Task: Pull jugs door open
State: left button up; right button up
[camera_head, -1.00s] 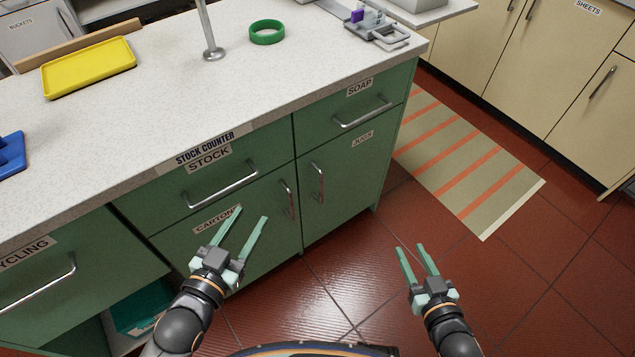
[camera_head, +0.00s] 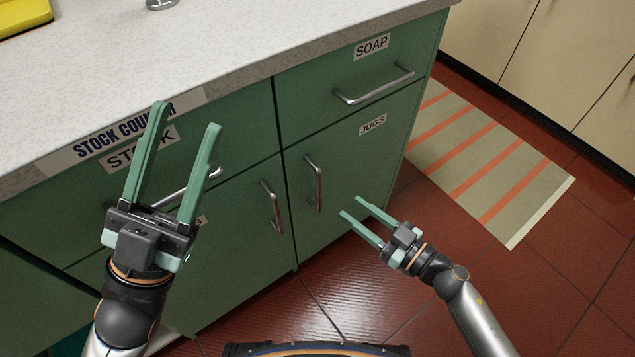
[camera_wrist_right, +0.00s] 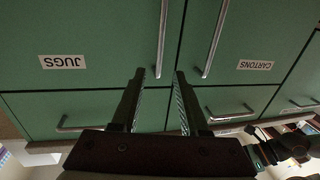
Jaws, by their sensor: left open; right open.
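The green jugs door (camera_head: 355,165), labelled JUGS, is shut on the front of the counter. Its vertical metal handle (camera_head: 314,184) is near its left edge. My right gripper (camera_head: 350,207) is open and empty, to the right of the handle and apart from it in the head view. In the right wrist view, the jugs door (camera_wrist_right: 75,40) appears upside down, and its handle (camera_wrist_right: 162,38) stands just beyond the open fingers (camera_wrist_right: 157,75). My left gripper (camera_head: 187,115) is open and empty, in front of the stock drawer, and partly hides its label and handle.
The cartons door handle (camera_head: 272,207) is close to the left of the jugs handle. The soap drawer (camera_head: 345,75) with its handle is above. A striped mat (camera_head: 490,165) lies on the red tiled floor at right. Floor before the jugs door is clear.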

jog(key=b+x, duration=0.2)
jog(key=x, duration=0.8)
jog(key=shift+w+a+b, duration=0.25)
jog(key=shift+a+b, duration=0.05)
jog(key=shift+b, duration=0.05)
jog(key=shift+c, duration=0.3)
grip_shut()
dwell(0.5)
